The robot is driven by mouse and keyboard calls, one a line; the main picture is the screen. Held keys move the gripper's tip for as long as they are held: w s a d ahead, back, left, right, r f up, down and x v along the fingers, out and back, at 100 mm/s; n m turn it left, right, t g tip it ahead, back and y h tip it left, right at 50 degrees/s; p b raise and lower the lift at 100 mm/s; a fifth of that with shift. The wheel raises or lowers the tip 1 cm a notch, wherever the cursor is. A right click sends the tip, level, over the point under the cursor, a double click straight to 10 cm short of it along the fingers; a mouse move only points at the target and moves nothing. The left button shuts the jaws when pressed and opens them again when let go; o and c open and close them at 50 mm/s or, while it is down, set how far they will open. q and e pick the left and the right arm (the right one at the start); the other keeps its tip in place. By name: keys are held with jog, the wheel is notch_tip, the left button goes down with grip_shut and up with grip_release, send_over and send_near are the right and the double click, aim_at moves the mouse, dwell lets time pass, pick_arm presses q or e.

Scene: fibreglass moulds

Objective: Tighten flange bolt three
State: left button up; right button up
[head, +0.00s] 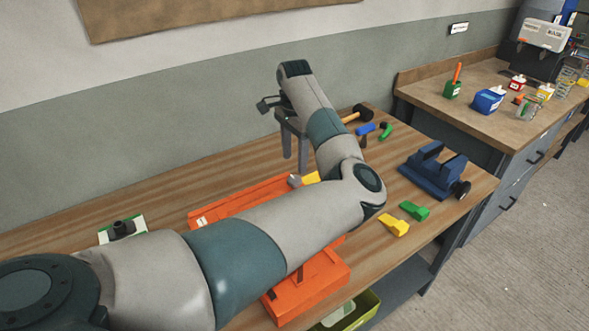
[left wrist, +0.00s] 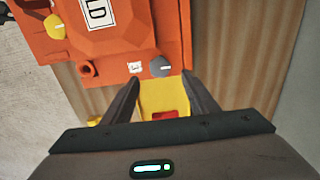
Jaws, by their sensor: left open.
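An orange mould (head: 240,198) lies on the wooden bench, largely hidden behind my left arm. In the left wrist view the mould (left wrist: 112,50) shows a grey bolt head (left wrist: 161,66) with a white mark at its flange edge and a yellow one (left wrist: 56,26) at upper left. I cannot tell which is bolt three. My left gripper (head: 295,163) is open, its fingers pointing down near the mould's far edge. In the left wrist view its fingers (left wrist: 162,84) flank a yellow piece (left wrist: 163,97) with a red patch, just beside the grey bolt; contact cannot be told.
A blue vise (head: 433,172), green (head: 414,210) and yellow (head: 394,226) pieces and a hammer (head: 358,115) lie on the bench's right part. A black part on a white-green sheet (head: 122,229) lies at left. A side counter (head: 480,105) holds bottles.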

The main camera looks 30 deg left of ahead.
aim_at(295, 179)
pick_arm(q)
notch_tip(295, 179, down, 7)
jog(key=shift+r+p, duration=0.15)
jog(key=shift+p, duration=0.9)
jog(key=c, duration=1.1)
